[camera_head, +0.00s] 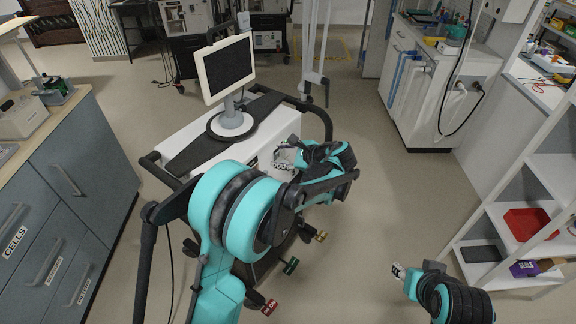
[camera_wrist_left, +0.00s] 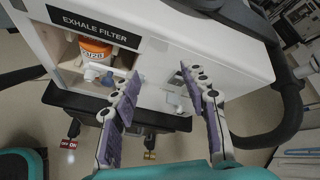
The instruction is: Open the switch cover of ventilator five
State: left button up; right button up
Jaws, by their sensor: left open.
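A white ventilator (camera_head: 285,128) on a dark wheeled stand, with a monitor on top, stands in the middle of the head view; I see no number five on it. In the left wrist view its white front (camera_wrist_left: 165,58) carries an "EXHALE FILTER" label and an open recess with an orange filter (camera_wrist_left: 95,50). A small pale, clear-looking piece, possibly the switch cover (camera_wrist_left: 177,101), sits low on that front. My left gripper (camera_head: 285,158) is open at the front; its purple-padded fingers (camera_wrist_left: 160,76) frame the piece, with nothing visibly held. My right gripper (camera_head: 399,272) is low right, its jaws too small to read.
The ventilator's monitor (camera_head: 228,68) and dark handle rails (camera_head: 318,110) stand close to my left arm. Grey drawers (camera_head: 70,185) are at the left, and a white shelf rack (camera_head: 530,190) is at the right. The floor (camera_head: 400,190) between ventilator and rack is clear.

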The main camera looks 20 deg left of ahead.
pick_arm(q)
jog(key=w+d+f+m+y, duration=0.2)
jog(key=d+f+m+y, duration=0.15)
jog(key=f, duration=0.25)
jog(key=w+d+f+m+y, duration=0.3)
jog(key=d+f, duration=0.1)
jog(key=f, duration=0.2)
jog(key=b+x, duration=0.2)
jog(key=x, duration=0.5)
jog(key=shift+a+t, duration=0.4)
jog(key=shift+w+r, duration=0.1)
grip_shut()
